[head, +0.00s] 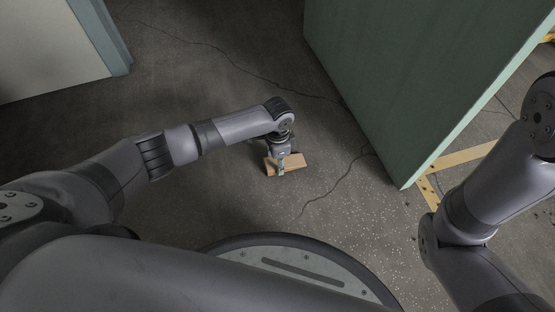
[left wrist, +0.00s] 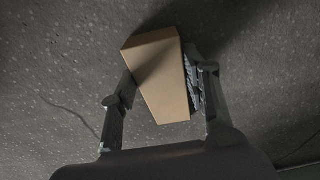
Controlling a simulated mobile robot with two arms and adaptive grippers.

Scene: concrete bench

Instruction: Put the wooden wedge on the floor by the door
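The wooden wedge (head: 291,164) is a light tan block below my left gripper in the head view. My left gripper (head: 280,163) points down at it, with its fingers on either side. In the left wrist view the wedge (left wrist: 161,78) sits between the two fingertips (left wrist: 160,82), which appear to press on its sides. The wedge is at or close to the floor; I cannot tell if it touches. The green door (head: 410,80) stands to the right of the wedge, a short gap away. My right gripper is out of the picture.
The concrete floor (head: 240,80) is grey, speckled and cracked, with free room between wedge and door. Yellow floor tape (head: 458,157) runs beyond the door's near corner. A pale panel with a blue-grey edge (head: 101,35) stands at the upper left.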

